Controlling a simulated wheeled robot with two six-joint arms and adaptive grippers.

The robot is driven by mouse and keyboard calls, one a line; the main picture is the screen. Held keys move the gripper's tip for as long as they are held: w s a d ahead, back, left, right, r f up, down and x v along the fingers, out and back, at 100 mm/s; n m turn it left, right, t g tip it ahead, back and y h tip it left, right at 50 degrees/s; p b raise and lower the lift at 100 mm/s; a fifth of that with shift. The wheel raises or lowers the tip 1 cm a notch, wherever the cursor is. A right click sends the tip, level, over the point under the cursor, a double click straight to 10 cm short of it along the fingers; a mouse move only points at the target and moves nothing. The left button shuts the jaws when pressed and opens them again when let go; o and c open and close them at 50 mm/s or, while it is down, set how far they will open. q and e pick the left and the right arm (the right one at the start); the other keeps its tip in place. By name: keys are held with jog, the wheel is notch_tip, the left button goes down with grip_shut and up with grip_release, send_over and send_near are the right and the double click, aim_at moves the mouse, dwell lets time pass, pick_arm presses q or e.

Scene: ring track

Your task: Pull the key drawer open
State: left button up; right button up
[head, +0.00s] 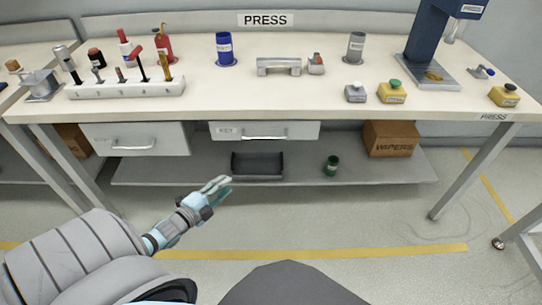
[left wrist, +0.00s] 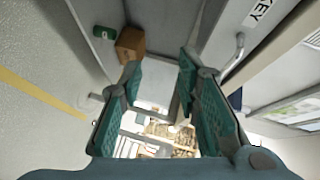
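The key drawer (head: 292,131) hangs under the bench top, with a small label at its left and a silver bar handle (head: 264,137). Its front looks shut. In the left wrist view the KEY label (left wrist: 262,12) and the handle (left wrist: 235,50) show at the upper right. My left gripper (head: 224,185) is below and a little left of the handle, apart from it. Its two green fingers stand apart with nothing between them, as the left wrist view (left wrist: 160,85) also shows. My right gripper is not in view.
A second drawer (head: 160,139) with a handle is to the left. The lower shelf (head: 300,169) holds a dark tray (head: 257,177), a green can (head: 332,166) and a WIPERS box (head: 391,138). Tools and a press stand on the bench top (head: 200,102). The floor in front is clear.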

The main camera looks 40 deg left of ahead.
aim_at(266, 138)
pick_arm(q)
jog(key=w+d+r+m+t+h+b, duration=0.2)
jog(key=w+r+m+t+h+b, duration=0.15)
jog(key=w+r+m, duration=0.35)
jog(key=shift+n, duration=0.4)
jog(key=w+r+b, duration=0.1)
jog(key=w, duration=0.2)
jog(key=w+d+r+b, duration=0.1)
jog(key=w, duration=0.2)
jog(key=w+r+b, duration=0.1)
jog(key=w, duration=0.3)
jog(key=shift+d+r, duration=0.1)
jog(key=shift+d, duration=0.25)
jog(key=shift+w, duration=0.3)
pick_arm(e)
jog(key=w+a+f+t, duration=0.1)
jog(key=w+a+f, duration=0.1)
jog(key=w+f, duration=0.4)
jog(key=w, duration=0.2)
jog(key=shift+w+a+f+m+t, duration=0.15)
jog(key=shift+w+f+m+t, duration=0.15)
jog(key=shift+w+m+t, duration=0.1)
pick_arm(q)
grip_shut()
